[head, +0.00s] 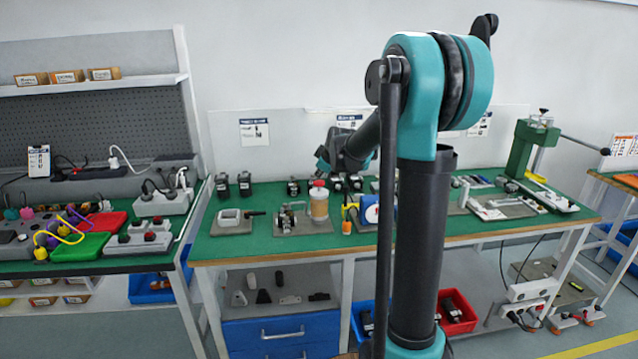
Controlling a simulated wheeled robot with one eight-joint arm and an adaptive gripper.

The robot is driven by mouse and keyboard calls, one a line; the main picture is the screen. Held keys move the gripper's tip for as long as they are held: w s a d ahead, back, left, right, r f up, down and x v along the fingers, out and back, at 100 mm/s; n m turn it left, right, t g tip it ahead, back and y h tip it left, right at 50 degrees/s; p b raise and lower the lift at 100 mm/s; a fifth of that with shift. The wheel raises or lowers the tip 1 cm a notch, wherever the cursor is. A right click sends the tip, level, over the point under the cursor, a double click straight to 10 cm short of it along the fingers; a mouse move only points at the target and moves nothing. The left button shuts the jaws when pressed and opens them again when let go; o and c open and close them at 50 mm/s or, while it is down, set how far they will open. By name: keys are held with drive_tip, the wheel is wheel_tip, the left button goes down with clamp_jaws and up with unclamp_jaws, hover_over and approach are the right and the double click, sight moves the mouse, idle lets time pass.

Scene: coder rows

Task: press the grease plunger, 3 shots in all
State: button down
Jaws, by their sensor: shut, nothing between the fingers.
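A jar-like dispenser (319,205) with a tan body and a reddish top stands on a grey plate on the green bench; it looks like the grease unit with its plunger. My arm reaches over the bench from the right of it. My gripper (325,165) is at the arm's far end, small and dark, just above and slightly right of the reddish top. It is shut and empty. The fingertips are hard to make out, and I cannot tell whether they touch the top.
A clamp-like metal fixture (288,218) stands left of the dispenser. A blue-and-white item (370,209) and an orange-tipped tool (347,226) are to its right. A green arbor press (527,150) stands at the far right. Dark small parts line the bench's back.

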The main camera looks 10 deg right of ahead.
sight(320, 183)
drive_tip(key=shift+r, duration=0.1)
drive_tip(key=shift+r, duration=2.4)
wheel_tip(320, 183, up, 4)
drive_tip(key=shift+f, duration=0.1)
idle(0.4)
drive_tip(key=shift+f, duration=0.1)
drive_tip(key=shift+f, duration=4.3)
drive_tip(key=shift+f, duration=0.15)
drive_tip(key=shift+f, duration=0.25)
